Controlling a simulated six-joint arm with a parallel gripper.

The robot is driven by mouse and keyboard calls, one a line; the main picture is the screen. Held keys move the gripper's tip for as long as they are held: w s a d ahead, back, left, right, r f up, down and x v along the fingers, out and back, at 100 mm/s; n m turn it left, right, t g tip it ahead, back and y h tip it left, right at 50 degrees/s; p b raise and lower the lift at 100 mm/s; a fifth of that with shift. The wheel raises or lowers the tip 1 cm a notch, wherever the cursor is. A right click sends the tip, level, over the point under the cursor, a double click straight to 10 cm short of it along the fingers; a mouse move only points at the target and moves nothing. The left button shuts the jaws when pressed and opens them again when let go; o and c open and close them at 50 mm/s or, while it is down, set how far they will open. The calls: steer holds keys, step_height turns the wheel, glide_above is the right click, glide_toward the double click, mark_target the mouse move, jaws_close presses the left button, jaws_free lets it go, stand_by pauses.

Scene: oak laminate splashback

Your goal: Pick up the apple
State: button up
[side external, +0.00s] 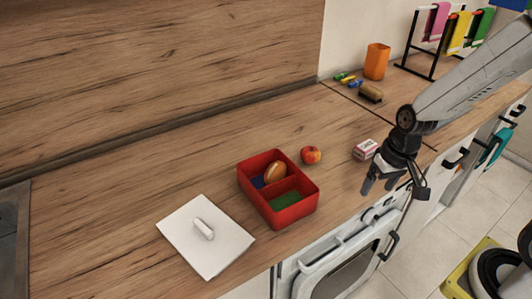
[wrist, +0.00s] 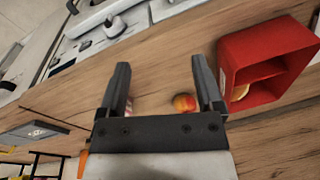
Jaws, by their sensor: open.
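The apple (side external: 311,155) is red with some yellow and sits on the wooden counter, just right of the red divided box (side external: 292,213). In the wrist view the apple (wrist: 184,103) shows between my two fingers, close to one of them, with counter around it. My gripper (side external: 378,188) is open and empty, above the counter's front edge, to the right of the apple and apart from it. Its two fingers (wrist: 160,85) are spread wide in the wrist view.
The box holds a brown oval item (side external: 274,172) and a green piece. A small red-and-white box (side external: 366,149) lies near my gripper, partly behind it. A white board (side external: 206,237) lies left. An orange cup (side external: 376,62) and a brush (side external: 371,92) are at the back. Counter behind the apple is clear.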

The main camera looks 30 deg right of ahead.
mark_target(312, 155)
steer(key=w+f+m+y, duration=0.1)
steer(key=w+m+y, duration=0.1)
steer(key=w+m, duration=0.1)
steer(key=w+f+m+y, duration=0.1)
steer(key=w+m+y, duration=0.2)
steer(key=w+f+m+y, duration=0.2)
steer(key=w+m, duration=0.1)
steer(key=m, duration=0.1)
steer(key=shift+w+d+f+t, duration=0.1)
steer(key=shift+w+d+t, duration=0.15)
steer(key=shift+t, duration=0.15)
steer(key=w+d+m+t+y, duration=0.1)
steer(key=w+d+m+t, duration=0.1)
steer(key=w+d+f+m+t, duration=0.1)
steer(key=w+d+m+t, duration=0.1)
steer(key=w, duration=0.1)
steer(key=w+d+m+t+y, duration=0.1)
steer(key=w+d+m+t, duration=0.1)
steer(key=w, duration=0.1)
steer(key=shift+w+f+m+y, duration=0.25)
steer(key=shift+m+y, duration=0.05)
steer(key=shift+w+d+m+t, duration=0.3)
steer(key=shift+t, duration=0.2)
steer(key=shift+x, duration=1.35)
steer(key=shift+x, duration=2.55)
